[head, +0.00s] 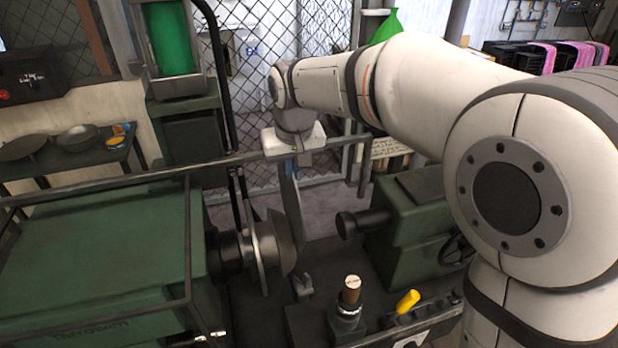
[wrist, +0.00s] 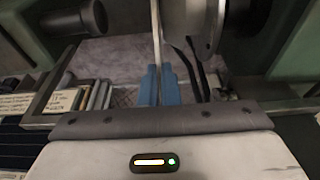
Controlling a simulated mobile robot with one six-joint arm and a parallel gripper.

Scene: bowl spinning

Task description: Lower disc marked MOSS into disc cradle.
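My gripper (head: 293,215) points down over the lathe bed, its long blue fingers closed together. In the wrist view, my gripper (wrist: 159,75) pinches a thin pale disc (wrist: 156,35), seen edge-on. No MOSS mark is readable. A small dark forked piece (head: 302,286), which looks like the disc cradle, stands on the bed below the fingertips. The disc's lower edge appears above it.
The green headstock (head: 95,255) and spindle form (head: 262,250) are close on the left. The tailstock (head: 415,220) and its dark ram (head: 362,222) stand to the right. A wood-topped post (head: 351,290) and yellow handle (head: 407,301) are in front. A rail (head: 130,180) crosses behind.

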